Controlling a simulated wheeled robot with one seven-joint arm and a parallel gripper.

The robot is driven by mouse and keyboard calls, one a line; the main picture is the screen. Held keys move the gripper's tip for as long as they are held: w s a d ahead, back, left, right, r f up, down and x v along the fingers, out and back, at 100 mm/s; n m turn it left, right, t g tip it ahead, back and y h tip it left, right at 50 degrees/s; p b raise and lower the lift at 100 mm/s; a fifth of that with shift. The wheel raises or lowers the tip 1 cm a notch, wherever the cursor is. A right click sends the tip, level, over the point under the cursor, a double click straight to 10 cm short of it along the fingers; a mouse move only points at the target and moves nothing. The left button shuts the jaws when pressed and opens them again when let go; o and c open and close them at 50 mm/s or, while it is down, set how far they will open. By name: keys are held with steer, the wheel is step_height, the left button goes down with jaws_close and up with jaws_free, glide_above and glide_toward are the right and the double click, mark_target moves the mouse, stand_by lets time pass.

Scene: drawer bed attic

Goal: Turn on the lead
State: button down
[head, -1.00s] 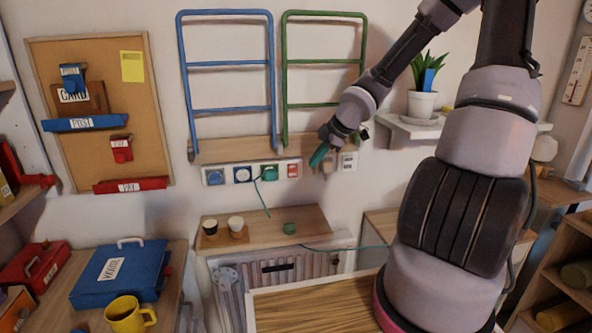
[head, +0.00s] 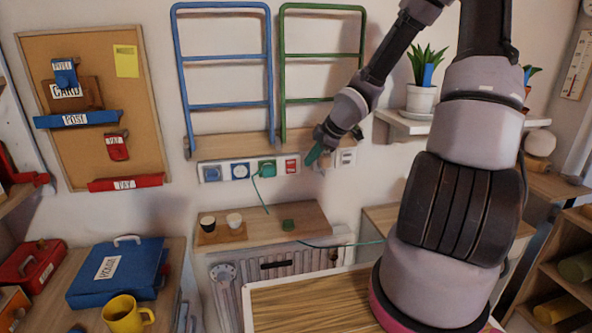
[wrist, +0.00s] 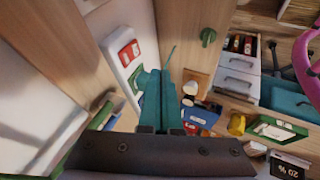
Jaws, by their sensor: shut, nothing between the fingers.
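The lead is a white socket strip (head: 222,172) on the wall below the blue and green racks. It has a grey-blue socket, a blue socket, a green plug (head: 265,169) with a green cable, and a red switch (head: 291,165) at its right end. In the wrist view the red switch (wrist: 128,53) shows on the white strip, left of my teal fingers. My gripper (head: 313,156) is just right of the red switch, in front of the wall. The fingers (wrist: 161,80) are shut and empty. I cannot tell whether they touch the strip.
A white wall switch (head: 346,158) is right of my gripper. A wooden ledge (head: 235,146) runs above the strip. Below, a cabinet top (head: 260,226) holds two cups and a small green object. A plant shelf (head: 405,122) is to the right.

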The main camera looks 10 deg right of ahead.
mark_target(291, 166)
steer(key=w+a+f, duration=0.2)
steer(key=w+f, duration=0.4)
steer(key=w, duration=0.1)
steer(key=shift+w+a+f, duration=0.25)
steer(key=shift+a+f, duration=0.15)
steer(key=shift+w+f, duration=0.1)
steer(key=shift+w, duration=0.1)
stand_by(0.4)
